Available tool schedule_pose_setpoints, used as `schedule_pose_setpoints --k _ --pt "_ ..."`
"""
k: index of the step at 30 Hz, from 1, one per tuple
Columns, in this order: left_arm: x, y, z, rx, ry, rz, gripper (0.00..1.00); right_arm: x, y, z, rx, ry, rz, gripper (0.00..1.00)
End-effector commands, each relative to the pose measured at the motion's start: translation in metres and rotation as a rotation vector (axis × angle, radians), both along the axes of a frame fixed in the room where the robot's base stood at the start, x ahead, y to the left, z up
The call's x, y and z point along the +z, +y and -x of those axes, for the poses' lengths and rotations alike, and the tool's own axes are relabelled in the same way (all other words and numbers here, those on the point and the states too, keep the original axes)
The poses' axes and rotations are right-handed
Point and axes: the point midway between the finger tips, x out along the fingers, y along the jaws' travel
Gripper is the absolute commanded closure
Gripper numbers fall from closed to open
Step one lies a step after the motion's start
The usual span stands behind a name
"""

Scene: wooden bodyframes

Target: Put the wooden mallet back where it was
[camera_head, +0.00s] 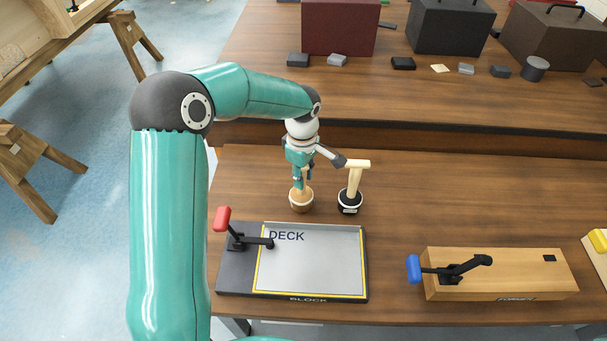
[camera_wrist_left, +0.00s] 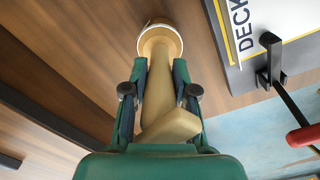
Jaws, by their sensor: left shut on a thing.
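The wooden mallet (camera_wrist_left: 176,88) is in my left gripper (camera_wrist_left: 160,92), which is shut on it. In the wrist view its angular head is close to the palm and its handle runs away between the fingers. The far end of the handle is at a round, white-rimmed wooden cup (camera_wrist_left: 146,27); I cannot tell how deep it sits. In the head view the left gripper (camera_head: 303,176) is right above this cup (camera_head: 301,207), and the fingers hide most of the mallet. My right gripper is not in view.
A pale T-shaped tool (camera_head: 355,178) stands in a black cup (camera_head: 349,207) close to the right. A grey DECK block (camera_head: 335,262) with a red-handled clamp (camera_head: 223,219) lies in front. A wooden block (camera_head: 525,270) with a blue-handled clamp (camera_head: 413,268) is at right. The bench between is clear.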

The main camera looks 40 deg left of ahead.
Motion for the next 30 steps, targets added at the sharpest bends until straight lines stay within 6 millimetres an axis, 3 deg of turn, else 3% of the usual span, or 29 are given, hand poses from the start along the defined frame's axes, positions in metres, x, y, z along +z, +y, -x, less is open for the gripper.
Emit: schedule_pose_setpoints --k 9,10,14,24,30 --pt "-0.003 0.000 0.000 0.000 -0.001 0.000 1.00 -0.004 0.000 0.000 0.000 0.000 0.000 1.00" --pt "-0.002 0.000 0.000 0.000 -0.001 0.000 0.70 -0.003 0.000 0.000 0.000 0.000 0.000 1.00" --pt "-0.002 0.000 0.000 0.000 0.000 0.000 0.48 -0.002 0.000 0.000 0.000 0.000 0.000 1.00" --pt "0.000 0.000 0.000 0.000 0.000 0.000 0.48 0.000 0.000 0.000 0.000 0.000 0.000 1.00" --pt "0.017 0.000 -0.001 0.001 -0.004 -0.001 0.48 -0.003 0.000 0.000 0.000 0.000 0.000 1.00"
